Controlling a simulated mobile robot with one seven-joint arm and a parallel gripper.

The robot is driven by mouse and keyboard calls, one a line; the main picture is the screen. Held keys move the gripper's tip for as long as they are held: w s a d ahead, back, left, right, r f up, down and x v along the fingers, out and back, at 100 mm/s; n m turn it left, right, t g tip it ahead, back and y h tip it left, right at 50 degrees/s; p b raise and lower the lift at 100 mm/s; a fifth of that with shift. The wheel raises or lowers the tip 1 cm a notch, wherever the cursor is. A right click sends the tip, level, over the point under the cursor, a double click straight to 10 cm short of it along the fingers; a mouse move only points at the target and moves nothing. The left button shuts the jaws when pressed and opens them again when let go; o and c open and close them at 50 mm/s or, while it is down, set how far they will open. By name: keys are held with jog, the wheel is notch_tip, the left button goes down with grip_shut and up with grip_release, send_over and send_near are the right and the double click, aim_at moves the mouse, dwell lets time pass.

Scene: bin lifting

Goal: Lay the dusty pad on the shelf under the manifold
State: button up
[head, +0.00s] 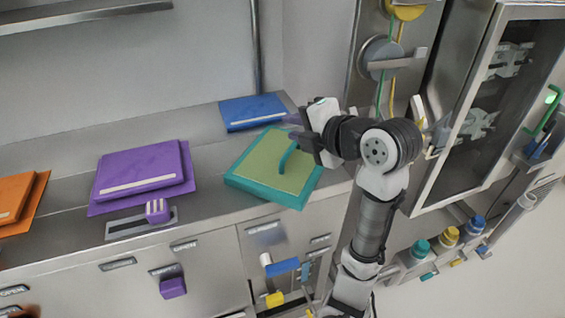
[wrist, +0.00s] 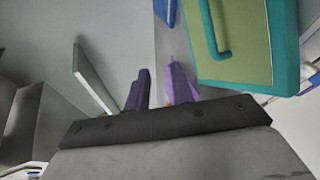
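A teal pad (head: 232,181) with a dull olive top and a teal loop handle (head: 288,158) lies on the steel counter in the head view. It looks like the dusty pad, though dust itself is hard to make out. In the wrist view the teal pad (wrist: 287,45) fills the upper right, its handle to the right of my fingers. My gripper (head: 304,136) hovers beside the handle, up and to its right, apart from it. Its two fingers (wrist: 157,78) stand apart with nothing between them. Pipes with round valves (head: 380,55) at upper right may be the manifold.
A blue pad (head: 252,111), a purple pad (head: 140,168) and an orange pad (head: 16,196) lie on the counter (head: 60,225). A wall shelf (head: 85,12) is at upper left. An open cabinet (head: 462,100) stands close right of my arm.

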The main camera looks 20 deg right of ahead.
jog(key=n+g, duration=0.1)
send_near(292, 150)
notch_tip(292, 150, up, 3)
jog(key=s, duration=0.3)
jog(key=shift+h, duration=0.5)
jog(key=x, duration=0.5)
jog(key=p+x, duration=0.1)
jog(key=x, duration=0.1)
jog(key=shift+w+d+f, duration=0.15)
jog(key=shift+w+f, duration=0.15)
jog(key=shift+f, duration=0.1)
jog(key=shift+f+p+x, duration=0.25)
jog(key=shift+p+x, duration=0.7)
jog(key=shift+x, duration=1.8)
jog(key=shift+s, duration=0.2)
jog(key=shift+c, duration=0.3)
grip_shut()
jog(key=shift+r, duration=0.1)
